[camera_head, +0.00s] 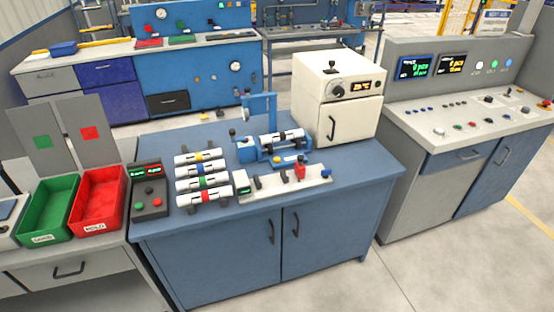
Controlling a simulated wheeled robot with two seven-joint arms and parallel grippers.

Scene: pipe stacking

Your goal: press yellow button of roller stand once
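A blue roller stand (246,153) stands on the blue cabinet's top, left of the white oven. A white pipe (282,136) with dark bands lies across it, and a blue upright frame rises behind. A small yellow spot, which looks like the yellow button (290,159), shows at the stand's front. It is too small to tell whether it is pressed. Neither of my grippers is in view.
Several banded pipes (203,182) lie on a rack left of the stand. A white fixture (283,184) with a red clamp sits in front. A dark control box (150,191), green bin (48,208) and red bin (98,199) stand left. A white oven (337,96) stands right.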

